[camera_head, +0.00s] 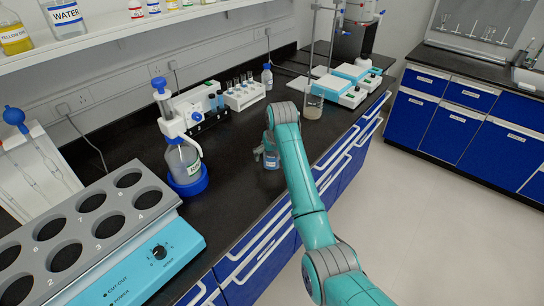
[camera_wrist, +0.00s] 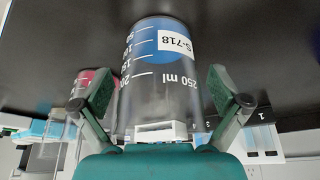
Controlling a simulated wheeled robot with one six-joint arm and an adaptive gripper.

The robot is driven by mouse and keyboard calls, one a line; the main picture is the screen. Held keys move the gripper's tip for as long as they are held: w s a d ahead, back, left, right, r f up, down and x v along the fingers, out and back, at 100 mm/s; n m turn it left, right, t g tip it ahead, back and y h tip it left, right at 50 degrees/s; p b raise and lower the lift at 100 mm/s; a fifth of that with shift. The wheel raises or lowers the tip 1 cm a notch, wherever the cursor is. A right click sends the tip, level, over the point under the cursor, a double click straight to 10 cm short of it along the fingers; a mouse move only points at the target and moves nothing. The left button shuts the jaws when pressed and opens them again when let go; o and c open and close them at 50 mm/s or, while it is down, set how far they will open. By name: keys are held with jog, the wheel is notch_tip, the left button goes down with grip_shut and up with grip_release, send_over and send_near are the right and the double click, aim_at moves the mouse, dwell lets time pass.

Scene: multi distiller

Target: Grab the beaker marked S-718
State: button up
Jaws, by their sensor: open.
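The beaker marked S-718 (camera_wrist: 160,75) fills the middle of the wrist view, which looks upside down. It is clear, with white graduations, "250 ml", a white S-718 label and blue liquid. In the head view the beaker (camera_head: 271,161) stands on the black bench near its front edge, partly hidden by my arm. My gripper (camera_wrist: 158,88) is open, with one finger on each side of the beaker. Gaps show between fingers and glass. In the head view my gripper (camera_head: 262,150) is mostly behind my wrist.
A pink-red container (camera_wrist: 92,80) is beyond the left finger in the wrist view.

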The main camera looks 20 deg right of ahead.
jog(key=c, duration=1.1)
jog(key=shift+c, duration=0.2)
